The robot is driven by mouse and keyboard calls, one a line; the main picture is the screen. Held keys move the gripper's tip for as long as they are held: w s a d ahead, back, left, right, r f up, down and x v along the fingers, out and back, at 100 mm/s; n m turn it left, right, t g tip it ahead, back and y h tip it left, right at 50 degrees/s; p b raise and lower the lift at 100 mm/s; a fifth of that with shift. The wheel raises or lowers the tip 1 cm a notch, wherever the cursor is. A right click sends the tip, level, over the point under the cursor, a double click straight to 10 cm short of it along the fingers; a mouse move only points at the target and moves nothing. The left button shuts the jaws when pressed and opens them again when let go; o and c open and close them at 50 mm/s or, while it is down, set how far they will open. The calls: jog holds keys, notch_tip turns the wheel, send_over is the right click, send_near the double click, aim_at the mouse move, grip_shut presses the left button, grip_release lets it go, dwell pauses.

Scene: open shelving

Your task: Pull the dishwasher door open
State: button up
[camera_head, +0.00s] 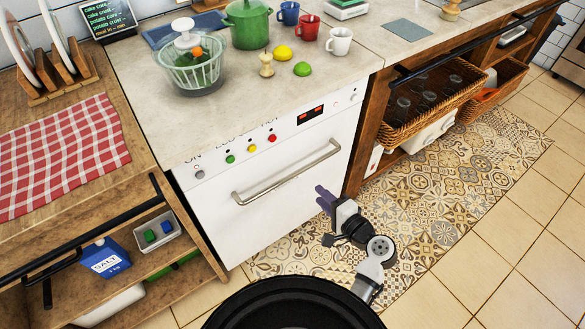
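The dishwasher (258,201) stands under the counter, with a white front and a control panel of coloured buttons and a small red display. Its door looks shut, flush with the front. A silver bar handle (287,173) runs across the upper part of the door. My gripper (323,217) is in front of the door's right side, lower in the picture than the handle's right end and apart from it. Its two fingers are spread, with nothing between them.
The counter (340,75) above holds a salad spinner (193,66), a green pot (248,24), mugs and fruit. Open wooden shelves with a salt box (105,258) stand left; shelves with wicker baskets (432,92) stand right. The patterned rug (440,190) and tiled floor are clear.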

aim_at(297, 172)
jog(key=p+x, duration=0.1)
jog(key=x, duration=1.1)
jog(key=shift+w+a, duration=0.2)
jog(key=shift+w, duration=0.1)
jog(key=shift+c, duration=0.2)
grip_shut()
